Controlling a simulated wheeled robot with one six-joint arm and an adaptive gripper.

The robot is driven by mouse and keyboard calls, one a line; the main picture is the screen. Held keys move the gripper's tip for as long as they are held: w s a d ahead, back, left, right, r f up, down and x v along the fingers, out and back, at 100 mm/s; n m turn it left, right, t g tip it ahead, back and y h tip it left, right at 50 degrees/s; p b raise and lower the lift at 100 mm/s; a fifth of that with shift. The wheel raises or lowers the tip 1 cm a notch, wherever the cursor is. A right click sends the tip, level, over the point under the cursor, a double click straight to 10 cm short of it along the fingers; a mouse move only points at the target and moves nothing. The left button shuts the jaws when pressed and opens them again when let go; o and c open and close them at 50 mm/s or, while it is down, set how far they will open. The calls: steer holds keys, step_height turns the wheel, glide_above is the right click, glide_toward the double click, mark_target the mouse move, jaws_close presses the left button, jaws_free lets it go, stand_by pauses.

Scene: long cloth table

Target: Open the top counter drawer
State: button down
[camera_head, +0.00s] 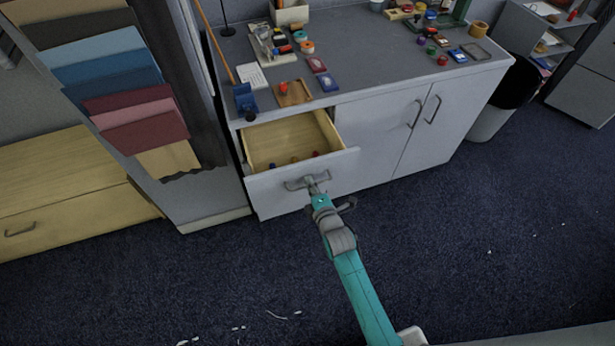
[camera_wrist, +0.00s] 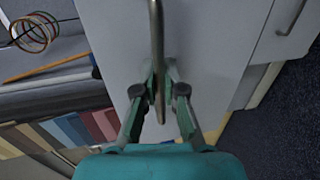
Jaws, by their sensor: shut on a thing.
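The top counter drawer (camera_head: 258,144) stands pulled out from the left end of the white counter. Its light wooden inside shows, with a few small dark and red items on its floor. My gripper (camera_head: 316,185) is at the drawer front and shut on the drawer handle (camera_head: 293,185). In the wrist view the handle (camera_wrist: 156,40) runs as a metal bar between the fingers of my gripper (camera_wrist: 160,88), with the pale drawer front behind it.
The counter top (camera_head: 362,60) holds several small coloured items, a wooden tray (camera_head: 293,93) and a blue holder (camera_head: 244,100). Cupboard doors (camera_head: 427,125) are shut on the right. A wooden drawer unit (camera_head: 60,190) stands at left. Dark carpet (camera_head: 470,240) in front is mostly clear.

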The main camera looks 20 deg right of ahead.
steer(key=s, duration=0.7)
steer(key=shift+s, duration=0.1)
steer(key=c, duration=1.2)
jaws_free()
steer(key=shift+c, duration=0.2)
steer(key=shift+s, duration=0.1)
steer(key=s+r, duration=0.2)
steer(key=s, duration=0.9)
steer(key=shift+s+r, duration=0.15)
steer(key=shift+s, duration=0.1)
